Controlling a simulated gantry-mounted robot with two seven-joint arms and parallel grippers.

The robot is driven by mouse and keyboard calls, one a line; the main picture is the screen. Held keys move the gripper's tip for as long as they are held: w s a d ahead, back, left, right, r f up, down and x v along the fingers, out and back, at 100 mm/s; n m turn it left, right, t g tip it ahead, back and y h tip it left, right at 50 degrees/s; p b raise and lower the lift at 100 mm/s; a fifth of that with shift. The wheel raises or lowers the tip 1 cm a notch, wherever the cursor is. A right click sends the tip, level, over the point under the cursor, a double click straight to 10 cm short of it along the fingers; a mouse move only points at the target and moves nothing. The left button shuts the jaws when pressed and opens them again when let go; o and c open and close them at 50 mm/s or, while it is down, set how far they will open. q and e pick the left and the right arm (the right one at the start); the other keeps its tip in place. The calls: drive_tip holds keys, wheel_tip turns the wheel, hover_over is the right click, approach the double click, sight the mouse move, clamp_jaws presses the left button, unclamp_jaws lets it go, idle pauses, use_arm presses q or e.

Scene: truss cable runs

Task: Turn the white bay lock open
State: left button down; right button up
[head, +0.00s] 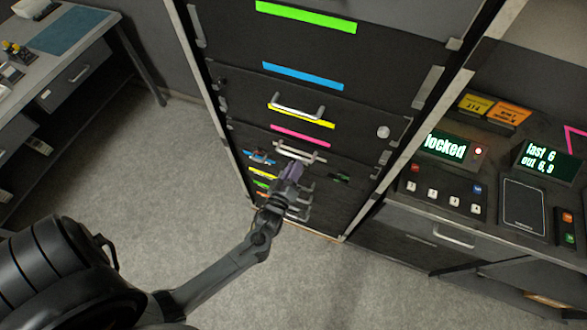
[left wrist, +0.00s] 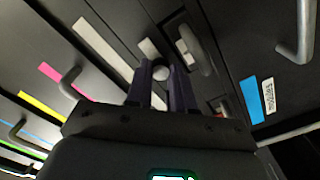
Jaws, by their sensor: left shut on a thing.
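The white-labelled bay front shows in the left wrist view, with its white strip (left wrist: 104,46) at upper left. My left gripper (head: 292,170) is at the lower part of the dark cabinet (head: 222,112) in the head view and covers the surface there. In the left wrist view its two dark purple fingers (left wrist: 162,75) are shut on a small pale round knob, the lock, most of which they hide. Only a bit of the lock (left wrist: 161,72) shows between the fingertips. Its turn angle cannot be told. My right gripper is in neither view.
Bar handles (head: 297,111) stick out from the drawer fronts around the gripper. A console (head: 430,205) at right has a screen reading "locked" (head: 446,147). A bench (head: 60,60) stands at left. The floor (head: 170,160) between is clear.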

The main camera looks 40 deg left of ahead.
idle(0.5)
use_arm(q)
drive_tip(key=c, duration=1)
unclamp_jaws()
drive_tip(key=shift+s, duration=0.1)
drive_tip(key=v, duration=1)
drive_tip(key=shift+s+d, duration=0.2)
drive_tip(key=shift+s, duration=0.1)
drive_tip(key=shift+a, duration=0.1)
